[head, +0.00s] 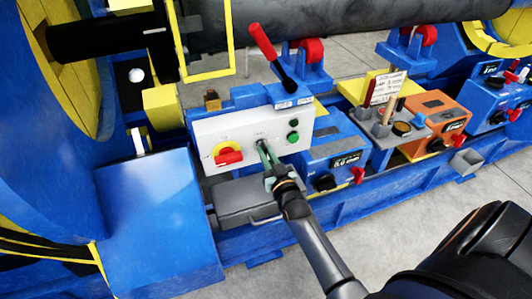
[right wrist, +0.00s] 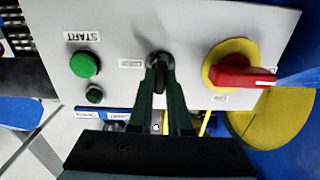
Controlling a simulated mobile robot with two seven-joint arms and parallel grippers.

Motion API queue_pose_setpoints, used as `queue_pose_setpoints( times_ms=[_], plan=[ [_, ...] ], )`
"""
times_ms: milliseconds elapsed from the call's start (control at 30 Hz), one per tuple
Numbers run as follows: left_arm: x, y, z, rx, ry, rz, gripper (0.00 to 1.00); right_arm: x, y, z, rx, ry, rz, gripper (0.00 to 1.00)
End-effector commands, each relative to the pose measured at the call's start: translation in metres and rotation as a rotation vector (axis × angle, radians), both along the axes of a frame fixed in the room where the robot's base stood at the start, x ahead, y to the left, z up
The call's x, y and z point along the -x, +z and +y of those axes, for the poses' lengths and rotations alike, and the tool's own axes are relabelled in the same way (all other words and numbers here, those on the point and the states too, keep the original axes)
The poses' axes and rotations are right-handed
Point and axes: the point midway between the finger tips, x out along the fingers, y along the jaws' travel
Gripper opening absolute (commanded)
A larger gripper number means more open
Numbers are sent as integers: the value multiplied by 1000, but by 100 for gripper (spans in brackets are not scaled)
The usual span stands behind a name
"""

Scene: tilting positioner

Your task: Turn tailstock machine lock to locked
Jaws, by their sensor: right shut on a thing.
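A white control panel (head: 210,135) stands on the blue machine and also fills the upper part of the right wrist view (right wrist: 200,22). In its middle is a small black selector knob (right wrist: 158,60), apparently the lock, between two small labels that I cannot read surely. My right gripper (head: 263,150) reaches it from the front. In the right wrist view its two dark fingers (right wrist: 160,82) are closed about the knob, one on each side. The fingers partly hide the knob, and its exact setting is hard to tell. My left gripper is not in view.
A red rotary switch on a yellow disc (right wrist: 240,73) sits beside the knob. A green START button (right wrist: 85,64) and a smaller dark green button (right wrist: 95,95) are on the other side. A red-handled lever (head: 265,45) rises behind the panel. A grey box (head: 240,199) lies below it.

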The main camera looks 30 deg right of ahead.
Motion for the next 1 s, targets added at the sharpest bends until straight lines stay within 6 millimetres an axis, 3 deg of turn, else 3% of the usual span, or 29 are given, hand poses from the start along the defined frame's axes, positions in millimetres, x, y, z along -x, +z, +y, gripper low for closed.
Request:
queue_pose_setpoints(
  times_ms=[433, 1000],
  plan=[
    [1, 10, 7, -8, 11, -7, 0, -1, 3, -2, -332, 1, -82, 0],
    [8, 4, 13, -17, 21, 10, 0, 0, 0, -4, -860, 2, -211, 0]
  ],
)
